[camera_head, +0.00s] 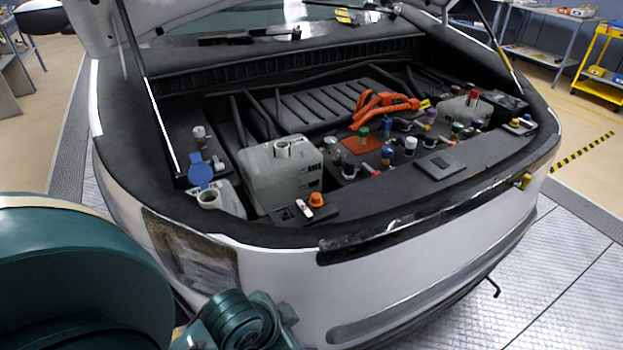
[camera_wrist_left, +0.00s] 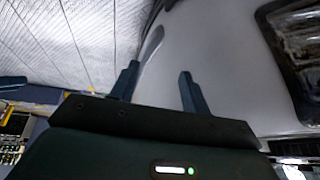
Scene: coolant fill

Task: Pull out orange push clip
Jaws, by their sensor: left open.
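The orange push clip (camera_head: 317,200) is a small orange cap on the dark front ledge of the open engine bay, just in front of the grey-white coolant tank (camera_head: 280,175). A small white-and-dark piece lies just left of it. My left gripper (camera_wrist_left: 157,82) shows in the left wrist view with its two dark fingers apart and nothing between them. It faces the pale car body and is away from the clip. The clip does not show in that view. My right gripper is not in view.
Orange cables (camera_head: 380,103) and several coloured caps lie behind and right. The hood struts (camera_head: 150,90) and front bumper (camera_head: 420,275) edge the bay. A dark flat panel (camera_head: 441,164) lies at right.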

